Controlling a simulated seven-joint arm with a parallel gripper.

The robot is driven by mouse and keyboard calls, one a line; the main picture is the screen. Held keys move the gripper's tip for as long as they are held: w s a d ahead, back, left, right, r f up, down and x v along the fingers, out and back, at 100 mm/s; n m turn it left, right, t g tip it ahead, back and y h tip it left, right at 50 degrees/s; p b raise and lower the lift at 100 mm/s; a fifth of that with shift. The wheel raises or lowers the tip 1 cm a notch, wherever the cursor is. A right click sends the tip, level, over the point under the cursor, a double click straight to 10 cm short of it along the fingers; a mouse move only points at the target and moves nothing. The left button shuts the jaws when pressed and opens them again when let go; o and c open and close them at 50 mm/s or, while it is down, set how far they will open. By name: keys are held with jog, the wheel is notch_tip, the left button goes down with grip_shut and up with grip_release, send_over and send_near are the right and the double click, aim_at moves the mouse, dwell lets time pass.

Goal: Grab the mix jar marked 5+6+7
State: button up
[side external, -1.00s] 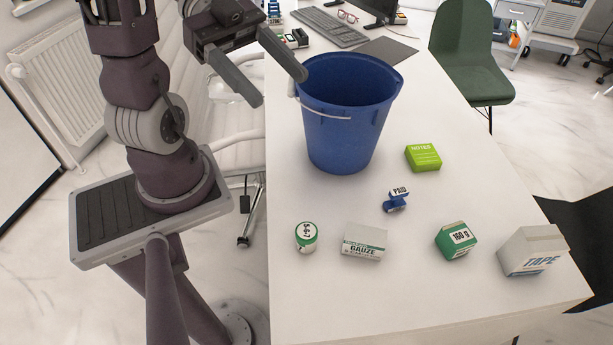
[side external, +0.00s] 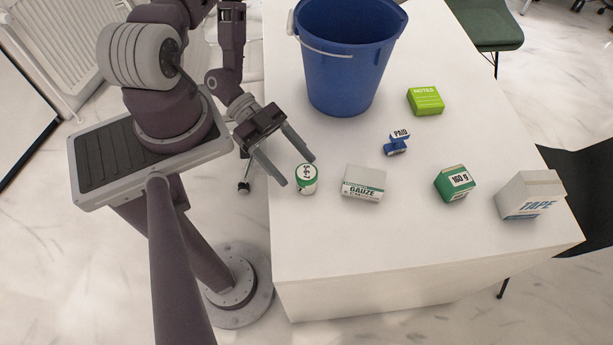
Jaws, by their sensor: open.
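The mix jar (side external: 307,180) is a small white jar with a green band and a lid marked 5+6+7. It stands upright near the table's left edge. My gripper (side external: 298,172) is open and empty, with its two fingers pointing down toward the jar. One fingertip shows at the jar's left side and the other just behind its lid. I cannot tell whether either finger touches the jar or how high the fingertips are above the table.
A gauze box (side external: 363,184) stands close to the jar's right. A large blue bucket (side external: 348,60) stands behind. Further right are a blue PAID stamp (side external: 396,143), a green 160 g box (side external: 453,184), a TAPE box (side external: 528,196) and green notes (side external: 425,101). The table's front is clear.

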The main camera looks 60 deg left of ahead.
aim_at(307, 178)
jog(key=x, duration=0.4)
jog(key=shift+w+d, duration=0.15)
jog(key=shift+d, duration=0.25)
jog(key=shift+r, duration=0.1)
jog(key=c, duration=1.4)
